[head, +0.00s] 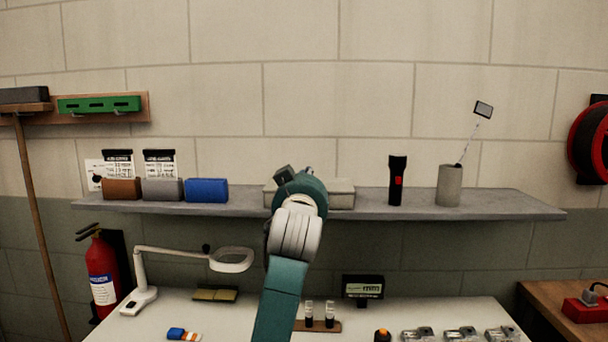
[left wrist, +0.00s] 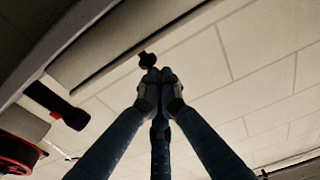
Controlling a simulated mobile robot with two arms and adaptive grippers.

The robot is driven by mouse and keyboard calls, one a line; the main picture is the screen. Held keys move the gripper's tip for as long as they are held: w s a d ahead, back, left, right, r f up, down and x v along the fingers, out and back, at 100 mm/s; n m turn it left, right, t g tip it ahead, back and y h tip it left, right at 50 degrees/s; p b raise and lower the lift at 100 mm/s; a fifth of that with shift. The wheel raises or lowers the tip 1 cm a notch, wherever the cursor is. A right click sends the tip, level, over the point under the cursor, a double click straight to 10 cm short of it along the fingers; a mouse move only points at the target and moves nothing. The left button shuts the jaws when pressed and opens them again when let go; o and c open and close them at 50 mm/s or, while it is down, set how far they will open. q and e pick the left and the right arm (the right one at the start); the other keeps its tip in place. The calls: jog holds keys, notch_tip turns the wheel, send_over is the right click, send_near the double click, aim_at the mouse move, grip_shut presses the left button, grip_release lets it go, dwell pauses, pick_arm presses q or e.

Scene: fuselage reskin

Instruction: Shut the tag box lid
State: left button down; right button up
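The tag box looks to be the low, pale grey-beige box (head: 341,194) on the wall shelf in the head view. My left wrist covers its middle, and I cannot tell how its lid stands. In the left wrist view a long pale box-like edge (left wrist: 120,52) runs across the upper left. My left gripper (left wrist: 153,76) has its fingertips together there, close to a small dark knob-like piece (left wrist: 147,60) by that edge. I cannot tell whether they touch. In the head view the fingers are hidden behind the wrist. My right gripper is not in view.
On the shelf (head: 490,203) a dark flashlight (head: 397,182) and a grey cup (head: 449,186) stand right of the box. Blue (head: 207,190), grey and brown bins stand left. Below, the white bench (head: 250,322) holds a magnifier lamp (head: 150,258) and small parts.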

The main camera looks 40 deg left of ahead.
pick_arm(q)
jog(key=shift+d+f, duration=0.15)
jog(key=shift+f, duration=0.75)
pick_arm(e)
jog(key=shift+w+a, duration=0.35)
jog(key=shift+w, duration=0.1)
pick_arm(q)
jog(key=r+v, duration=0.1)
jog(key=v, duration=1.1)
jog(key=shift+s, duration=0.15)
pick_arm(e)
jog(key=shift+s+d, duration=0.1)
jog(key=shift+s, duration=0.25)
pick_arm(q)
jog(key=shift+d+f, duration=0.1)
jog(key=shift+f, duration=0.05)
